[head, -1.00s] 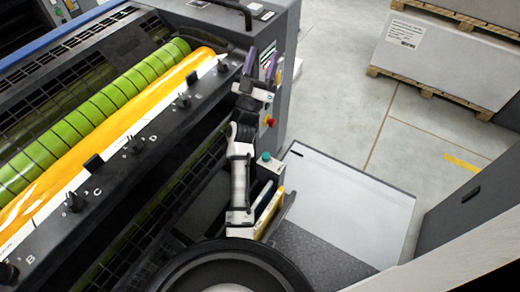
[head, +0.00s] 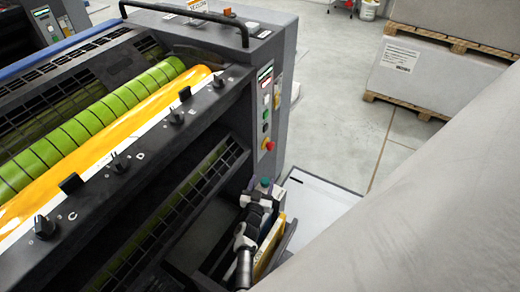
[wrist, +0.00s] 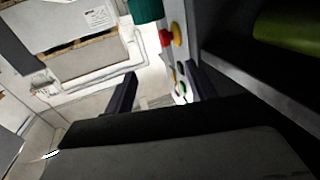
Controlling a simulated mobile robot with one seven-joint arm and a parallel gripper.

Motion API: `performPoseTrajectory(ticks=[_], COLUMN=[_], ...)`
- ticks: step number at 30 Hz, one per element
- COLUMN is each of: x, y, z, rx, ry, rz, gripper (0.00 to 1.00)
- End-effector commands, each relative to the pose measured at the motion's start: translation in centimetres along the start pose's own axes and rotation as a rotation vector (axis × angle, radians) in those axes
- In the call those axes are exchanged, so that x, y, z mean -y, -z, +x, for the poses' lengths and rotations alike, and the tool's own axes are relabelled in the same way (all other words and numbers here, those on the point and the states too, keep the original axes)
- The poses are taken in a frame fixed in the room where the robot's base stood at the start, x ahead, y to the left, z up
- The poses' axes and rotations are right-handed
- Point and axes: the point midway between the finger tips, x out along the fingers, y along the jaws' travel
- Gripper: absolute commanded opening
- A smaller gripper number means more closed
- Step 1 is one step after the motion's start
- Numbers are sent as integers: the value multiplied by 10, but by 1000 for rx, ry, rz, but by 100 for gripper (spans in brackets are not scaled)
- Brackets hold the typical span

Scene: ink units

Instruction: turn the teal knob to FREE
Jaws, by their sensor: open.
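The teal knob (head: 265,182) shows small in the head view, low at the front of the press beside my arm. In the wrist view a ridged teal knob (wrist: 146,10) is at the top edge, partly cut off, beyond and above the fingertips. Its marking and setting cannot be read. My gripper (wrist: 160,90) is open, with two dark fingers apart and nothing between them. In the head view my wrist and gripper are close to the knob, but the fingertips are hard to make out. I see no contact with the knob.
The press has a control panel with a red button (head: 268,146). Several black knobs (head: 120,162) line its rail, beside a green roller (head: 100,118) and yellow ink. A yellow item (head: 268,247) stands beside my arm. Paper stacks on pallets (head: 405,72) stand behind; the floor between is clear.

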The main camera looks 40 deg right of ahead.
Motion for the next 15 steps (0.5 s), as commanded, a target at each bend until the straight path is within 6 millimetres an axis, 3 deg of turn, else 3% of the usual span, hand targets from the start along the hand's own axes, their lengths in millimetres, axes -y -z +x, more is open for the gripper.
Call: performPoseTrajectory(ticks=[9,15], x=[0,0], y=[-72,-66], z=[1,41], rx=[0,-5], ry=[0,-1], rz=[-1,0], gripper=[56,56])
